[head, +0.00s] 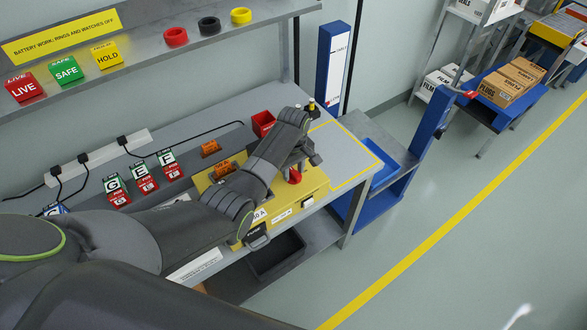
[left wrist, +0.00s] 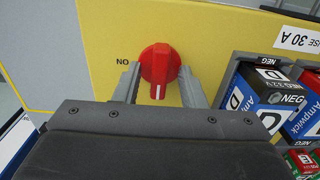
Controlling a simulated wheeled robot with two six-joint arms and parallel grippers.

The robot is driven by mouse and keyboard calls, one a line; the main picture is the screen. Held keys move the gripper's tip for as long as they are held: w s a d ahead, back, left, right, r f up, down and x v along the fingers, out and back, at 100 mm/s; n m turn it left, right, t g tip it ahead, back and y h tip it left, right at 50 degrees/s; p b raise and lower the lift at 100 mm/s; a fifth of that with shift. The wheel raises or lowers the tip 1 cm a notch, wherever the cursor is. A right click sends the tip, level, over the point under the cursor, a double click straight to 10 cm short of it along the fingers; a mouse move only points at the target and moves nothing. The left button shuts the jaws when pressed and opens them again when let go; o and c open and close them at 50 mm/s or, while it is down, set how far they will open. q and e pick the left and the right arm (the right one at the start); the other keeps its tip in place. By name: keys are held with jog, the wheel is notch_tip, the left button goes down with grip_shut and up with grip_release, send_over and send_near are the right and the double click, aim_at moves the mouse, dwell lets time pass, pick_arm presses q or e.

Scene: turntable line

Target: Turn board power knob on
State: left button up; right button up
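The red power knob (left wrist: 160,68) sits on a yellow board panel (left wrist: 110,30), with its white mark pointing down in the left wrist view. A label reading "NO" in that view is left of it. In the head view the knob (head: 294,177) shows on the yellow board (head: 316,184), partly behind my arm. My left gripper (left wrist: 160,78) is at the knob, one finger on each side. The fingers look open, with gaps beside the knob's lower part; contact higher up is unclear. In the head view the left gripper (head: 299,167) is above the knob. My right gripper is not in view.
Batteries (left wrist: 268,95) stand in grey holders right of the knob in the left wrist view. A red bin (head: 263,122) and a power strip (head: 98,155) are on the bench. A shelf (head: 150,48) with coloured blocks runs above.

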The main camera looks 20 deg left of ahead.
pick_arm(q)
grip_shut()
jog(key=shift+r, duration=0.1)
jog(key=m+p, duration=0.2)
jog(key=m, duration=0.1)
jog(key=shift+r+m, duration=0.1)
jog(key=shift+m, duration=0.2)
jog(key=m+p, duration=0.1)
jog(key=m, duration=0.2)
jog(key=shift+m, duration=0.3)
jog(key=m+p, duration=0.1)
jog(key=m, duration=0.3)
jog(key=shift+w, duration=0.1)
jog(key=m, duration=0.6)
jog(key=shift+m, duration=0.4)
